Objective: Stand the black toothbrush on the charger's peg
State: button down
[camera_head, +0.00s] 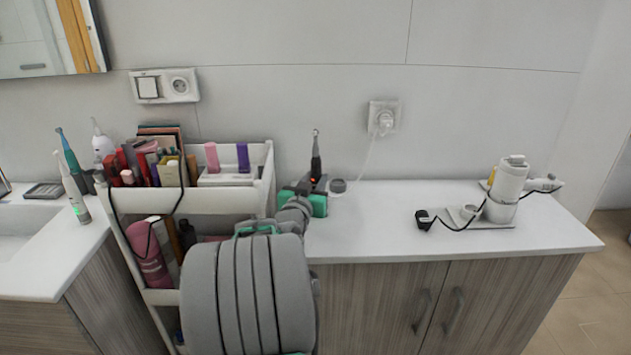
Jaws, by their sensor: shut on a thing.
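The black toothbrush (316,165) stands upright, brush head up, at the left part of the counter near the wall, with a small red light low on its body. My gripper (313,187), with green and dark parts, is shut around its lower body. The toothbrush's bottom end is hidden by my gripper. A small round grey and white piece (338,186), which looks like the charger, sits just right of the toothbrush, and a white cord runs from it to the wall socket. Its peg cannot be made out.
A white cart (210,200) full of cosmetics stands left of my gripper, close to my arm. A white device (508,185) on a tray with a black cable stands at the right. The middle of the counter (385,230) is clear. Other toothbrushes stand by the sink.

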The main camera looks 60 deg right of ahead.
jog(key=c, duration=1)
grip_release()
jog(key=shift+c, duration=0.2)
jog(key=s+a+b, duration=0.1)
jog(key=a, duration=0.6)
jog(key=shift+s+a, duration=0.15)
jog(key=shift+a, duration=0.25)
